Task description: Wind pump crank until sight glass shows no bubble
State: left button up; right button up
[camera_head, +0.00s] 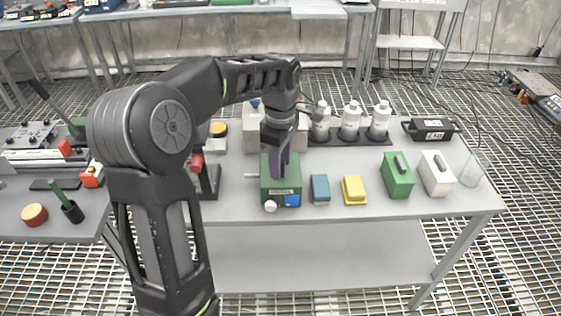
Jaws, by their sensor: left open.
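A small green box (281,190) with a label, a white round knob and a blue square on its front stands in the middle of the grey table; it looks like the pump. A thin pale rod sticks out on its left side. My left gripper (279,158) points down right over the box's top and is open. Dark purple upright parts there overlap the box; I cannot tell whether they touch it. The crank and any bubble cannot be made out, as my arm covers part of the view. My right gripper is not in view.
A teal block (320,189) and a yellow block (354,190) stand close right of the green box. A green case (398,176) and a white case (436,174) are farther right. White bottles (350,121) stand behind. A red-topped black stand (207,180) is left.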

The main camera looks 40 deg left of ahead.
pick_arm(q)
jog(key=shift+c, duration=0.2)
grip_shut()
dwell(0.3)
